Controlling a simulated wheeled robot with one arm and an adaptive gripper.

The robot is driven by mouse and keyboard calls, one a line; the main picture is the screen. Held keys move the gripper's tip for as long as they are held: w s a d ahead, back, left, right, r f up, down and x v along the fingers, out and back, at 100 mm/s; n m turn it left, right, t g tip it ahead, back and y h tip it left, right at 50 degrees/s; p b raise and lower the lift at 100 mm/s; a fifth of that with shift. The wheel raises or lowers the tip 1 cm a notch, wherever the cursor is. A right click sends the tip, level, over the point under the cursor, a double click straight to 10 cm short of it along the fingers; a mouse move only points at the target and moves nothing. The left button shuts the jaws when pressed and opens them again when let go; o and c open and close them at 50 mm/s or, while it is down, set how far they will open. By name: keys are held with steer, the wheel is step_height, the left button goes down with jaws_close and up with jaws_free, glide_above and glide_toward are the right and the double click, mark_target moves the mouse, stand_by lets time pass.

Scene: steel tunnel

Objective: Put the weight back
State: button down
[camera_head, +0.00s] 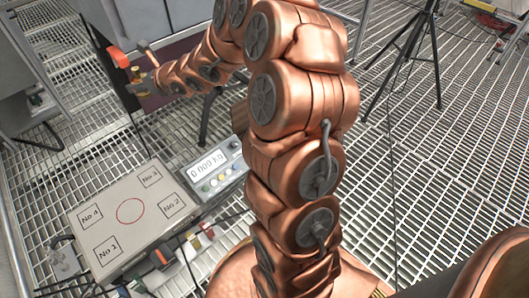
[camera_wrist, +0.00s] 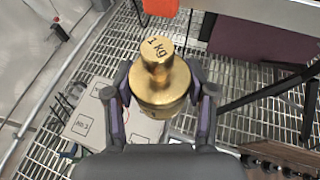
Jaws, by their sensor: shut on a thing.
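My gripper (camera_wrist: 162,112) is shut on a brass weight (camera_wrist: 160,80) marked "1 kg", with one dark finger on each side of it. In the head view my gripper (camera_head: 144,68) is at the upper left, beyond the scale, and the weight in it is small and hard to make out. The pale scale plate (camera_head: 148,188) has a red circle in its middle and labelled squares near its corners. It is bare, and the display (camera_head: 209,164) appears to read 0.000 kg. Part of the plate shows below the weight in the wrist view (camera_wrist: 83,126).
A grey cabinet (camera_head: 50,50) stands at the left. Tripod legs (camera_head: 415,50) stand at the upper right. Cables lie around the scale on the grating floor.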

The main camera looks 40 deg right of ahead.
steer(key=s+d+f+m+h, duration=0.1)
steer(key=d+f, duration=0.9)
steer(key=f, duration=0.3)
steer(key=d+f, duration=0.9)
steer(key=f, duration=0.5)
steer(key=s+d+f, duration=0.4)
steer(key=s+f, duration=0.5)
steer(key=f, duration=0.2)
steer(key=s+d+f, duration=0.4)
steer(key=s+f, duration=0.5)
steer(key=f, duration=0.1)
steer(key=shift+h, duration=0.4)
steer(key=w+d+b, duration=0.1)
steer(key=w+d, duration=0.1)
steer(key=d, duration=0.2)
steer(key=w+d+b, duration=0.1)
steer(key=w+d, duration=0.2)
steer(key=d, duration=0.1)
steer(key=w+d+f+b, duration=0.1)
steer(key=w+d+b, duration=0.1)
steer(key=w+d, duration=0.1)
steer(key=shift+w+d+f, duration=0.1)
steer(key=shift+w+d, duration=0.05)
steer(key=shift+d, duration=0.45)
steer(key=shift+w+d+f, duration=0.1)
steer(key=shift+d+f, duration=0.05)
steer(key=shift+d, duration=0.05)
steer(key=shift+f+m+b, duration=0.3)
steer(key=shift+f+b, duration=0.5)
steer(key=shift+f, duration=0.85)
